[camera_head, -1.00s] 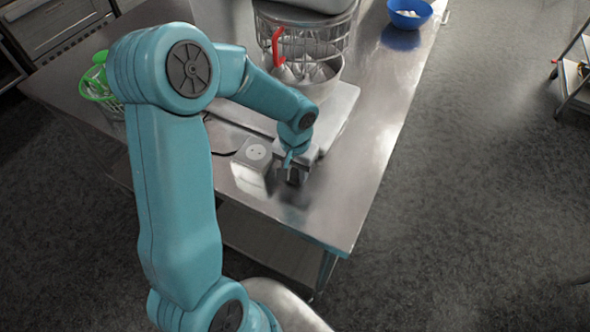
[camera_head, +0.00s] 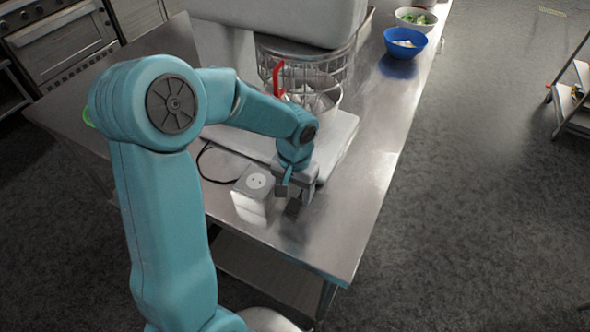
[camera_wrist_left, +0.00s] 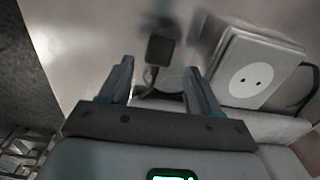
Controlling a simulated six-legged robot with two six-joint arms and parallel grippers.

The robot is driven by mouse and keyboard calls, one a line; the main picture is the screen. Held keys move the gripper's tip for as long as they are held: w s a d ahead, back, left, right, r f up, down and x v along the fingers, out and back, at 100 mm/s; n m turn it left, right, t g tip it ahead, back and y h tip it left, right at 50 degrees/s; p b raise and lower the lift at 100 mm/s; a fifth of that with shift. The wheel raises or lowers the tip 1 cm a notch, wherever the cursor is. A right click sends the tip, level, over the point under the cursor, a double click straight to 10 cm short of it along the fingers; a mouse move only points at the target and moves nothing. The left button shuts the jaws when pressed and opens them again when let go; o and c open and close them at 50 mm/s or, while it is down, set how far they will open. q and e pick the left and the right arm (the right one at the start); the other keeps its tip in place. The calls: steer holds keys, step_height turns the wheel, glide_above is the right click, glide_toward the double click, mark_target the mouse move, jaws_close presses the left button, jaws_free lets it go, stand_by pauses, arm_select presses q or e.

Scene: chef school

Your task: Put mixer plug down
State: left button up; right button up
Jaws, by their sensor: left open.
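The mixer plug (camera_head: 293,208) is a small dark block at the near end of the steel table, just below my left gripper (camera_head: 295,193). In the left wrist view the plug (camera_wrist_left: 160,49) shows just past the tips of the open fingers (camera_wrist_left: 160,76), with a dark cord running back from it between them. No finger is seen pressed on it. It looks to be at the table surface, but exact contact is hard to tell. The mixer (camera_head: 345,130) stands behind on its pale base, with a wire guard and red lever. My right gripper is not in view.
A grey socket box (camera_head: 255,183) stands just left of the plug; its socket face shows in the wrist view (camera_wrist_left: 252,80). A black cable (camera_head: 205,165) lies behind it. A blue bowl (camera_head: 405,43) and a white bowl (camera_head: 415,17) stand farther back. The table's right strip is bare.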

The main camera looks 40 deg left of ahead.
mark_target(294, 203)
arm_select(q)
step_height(294, 203, up, 8)
steer(key=shift+r, duration=0.2)
stand_by(0.3)
steer(key=shift+s, duration=0.25)
